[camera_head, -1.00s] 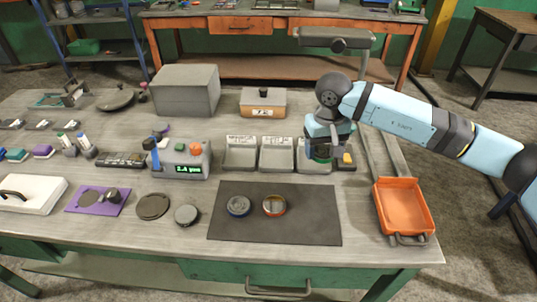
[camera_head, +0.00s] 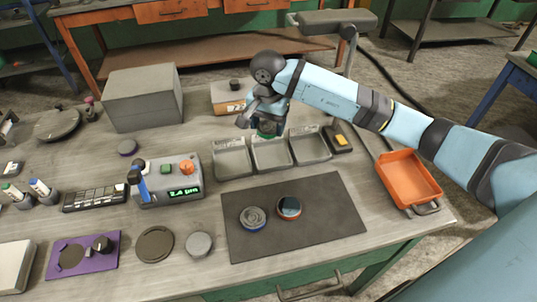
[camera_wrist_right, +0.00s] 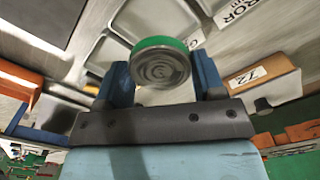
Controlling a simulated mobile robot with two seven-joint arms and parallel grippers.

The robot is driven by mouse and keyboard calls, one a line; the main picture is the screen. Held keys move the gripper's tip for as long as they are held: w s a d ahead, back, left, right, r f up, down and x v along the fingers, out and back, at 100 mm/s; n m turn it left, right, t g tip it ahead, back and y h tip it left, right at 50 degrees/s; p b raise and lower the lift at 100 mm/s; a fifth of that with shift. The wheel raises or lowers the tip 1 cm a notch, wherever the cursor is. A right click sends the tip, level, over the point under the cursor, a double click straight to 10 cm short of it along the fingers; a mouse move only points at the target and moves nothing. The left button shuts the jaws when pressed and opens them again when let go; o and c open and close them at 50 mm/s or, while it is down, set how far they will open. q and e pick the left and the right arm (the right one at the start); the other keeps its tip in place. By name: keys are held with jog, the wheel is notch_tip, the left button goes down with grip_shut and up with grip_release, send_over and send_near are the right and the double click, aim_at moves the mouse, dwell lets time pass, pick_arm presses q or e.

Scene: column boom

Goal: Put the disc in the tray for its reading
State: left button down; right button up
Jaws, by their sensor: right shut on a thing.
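My right gripper (camera_head: 266,127) is shut on a disc with a green rim (camera_head: 266,136). The right wrist view shows the disc's grey ringed face (camera_wrist_right: 160,68) between the two blue fingers. The gripper is above the far edge of the middle grey tray (camera_head: 272,165), partly hiding its label. A left tray (camera_head: 233,174) and a right tray (camera_head: 310,159) stand beside it, all three empty. The gauge box (camera_head: 165,180) shows a green reading that looks like 2.4 µm. The left gripper is not in view.
A blue-rimmed disc (camera_head: 253,217) and an orange-rimmed disc (camera_head: 289,207) lie on a dark mat (camera_head: 335,230). An orange bin (camera_head: 410,180) is at the right. A grey block (camera_head: 143,97) and a wooden-fronted box (camera_head: 228,97) stand behind. A yellow-topped item (camera_head: 340,140) is beside the right tray.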

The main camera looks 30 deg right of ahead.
jog(key=shift+s+d+f+m, duration=0.15)
jog(key=shift+d+m, duration=0.15)
jog(key=shift+m, duration=0.3)
send_over(271, 157)
jog(key=shift+m, duration=0.4)
notch_tip(271, 157, down, 6)
jog(key=shift+s, duration=0.1)
jog(key=shift+f+p, duration=0.3)
jog(key=shift+f, duration=1.7)
jog(key=shift+f, duration=0.1)
jog(key=o, duration=0.8)
jog(key=shift+f, duration=0.1)
jog(key=shift+o, duration=0.8)
